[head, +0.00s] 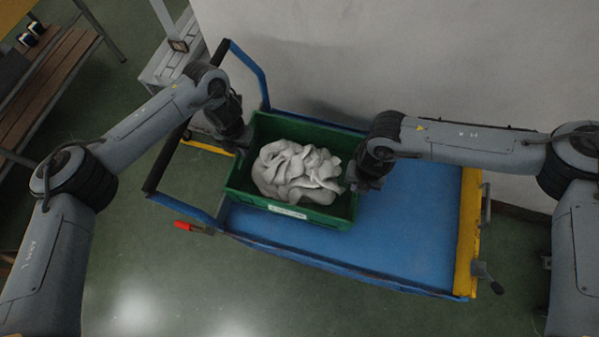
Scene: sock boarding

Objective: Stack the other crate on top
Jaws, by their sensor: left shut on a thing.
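A green crate (326,217) filled with crumpled whitish socks (296,172) is over the left part of a blue cart deck (409,222). A pale label (287,211) is on its front wall. My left gripper (243,142) is shut on the crate's left rim. My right gripper (354,182) is at the crate's right rim; its fingers are dark and partly hidden, so I cannot tell if they grip. Only one crate shows clearly. I cannot tell whether another is under it or whether it touches the deck.
The deck is bare to the right of the crate, up to a yellow end (468,232). A blue handle frame (250,70) rises at the cart's left. A pale wall (330,50) stands behind. A wooden bench (45,80) is at far left.

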